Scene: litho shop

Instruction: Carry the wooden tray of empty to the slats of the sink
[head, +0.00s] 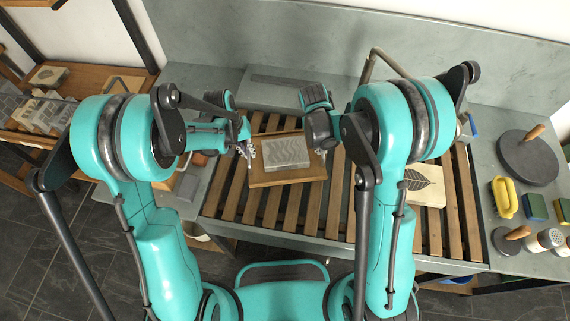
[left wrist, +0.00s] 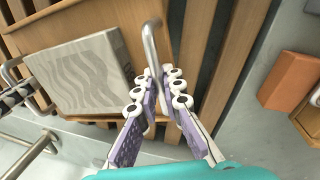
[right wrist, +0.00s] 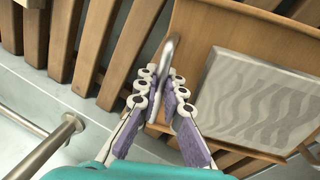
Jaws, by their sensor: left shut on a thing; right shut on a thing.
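The wooden tray (head: 262,178) is over the wooden slats (head: 336,209) of the sink, at their left-centre. A grey stone block with a wavy pattern (head: 287,152) lies on it. My left gripper (head: 246,150) is shut on the tray's metal handle (left wrist: 150,50) at the tray's left end. My right gripper (head: 322,143) is shut on the other metal handle (right wrist: 165,52) at the right end. The tray also shows in the left wrist view (left wrist: 90,17) and in the right wrist view (right wrist: 200,30). I cannot tell whether its underside touches the slats.
A round dark disc with a wooden handle (head: 527,160), a yellow object (head: 504,198) and sponges stand on the right ledge. A brown block (left wrist: 291,80) is beside the slats at the left.

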